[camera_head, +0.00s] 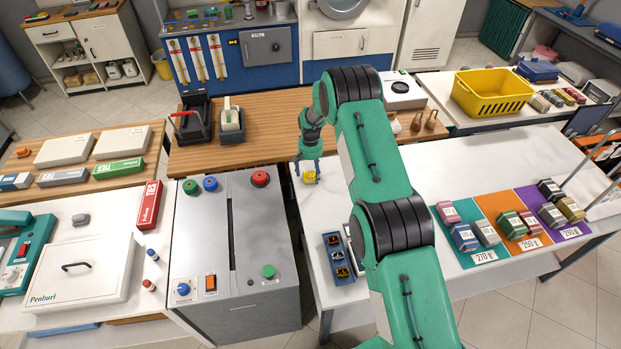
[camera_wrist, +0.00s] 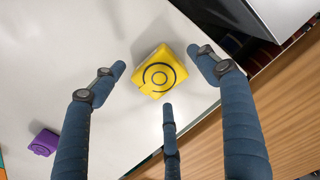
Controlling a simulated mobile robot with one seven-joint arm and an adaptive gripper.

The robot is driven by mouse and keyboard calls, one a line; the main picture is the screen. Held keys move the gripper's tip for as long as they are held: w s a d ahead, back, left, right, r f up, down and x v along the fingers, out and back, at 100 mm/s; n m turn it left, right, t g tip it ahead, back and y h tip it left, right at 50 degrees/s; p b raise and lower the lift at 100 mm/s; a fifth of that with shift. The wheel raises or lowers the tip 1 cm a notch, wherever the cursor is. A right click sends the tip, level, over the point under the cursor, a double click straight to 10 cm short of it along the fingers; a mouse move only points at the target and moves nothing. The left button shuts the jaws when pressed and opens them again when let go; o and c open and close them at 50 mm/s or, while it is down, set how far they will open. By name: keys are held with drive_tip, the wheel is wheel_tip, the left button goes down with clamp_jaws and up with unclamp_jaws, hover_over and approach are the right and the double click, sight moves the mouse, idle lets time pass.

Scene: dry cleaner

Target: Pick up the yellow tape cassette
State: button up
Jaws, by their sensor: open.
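The yellow tape cassette (camera_wrist: 159,72) is a small block with a dark ring mark on its top. In the wrist view it lies on the white table between my spread fingers. In the head view the cassette (camera_head: 309,177) shows just below my gripper (camera_head: 308,170), near the left back edge of the white table. My gripper in the wrist view (camera_wrist: 160,80) has blue-grey fingers that stand apart around the cassette. No finger visibly touches it. The exact height of the fingers above the table is hard to tell.
A purple block (camera_wrist: 44,143) lies on the white table (camera_wrist: 100,30). A blue tray (camera_head: 337,259) with small items stands near the table's front left. Coloured mats with several small boxes (camera_head: 463,237) lie right of my arm. A wooden counter (camera_head: 265,110) borders the table behind.

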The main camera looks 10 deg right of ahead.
drive_tip(key=shift+f, duration=1.05)
drive_tip(key=c, duration=1.3)
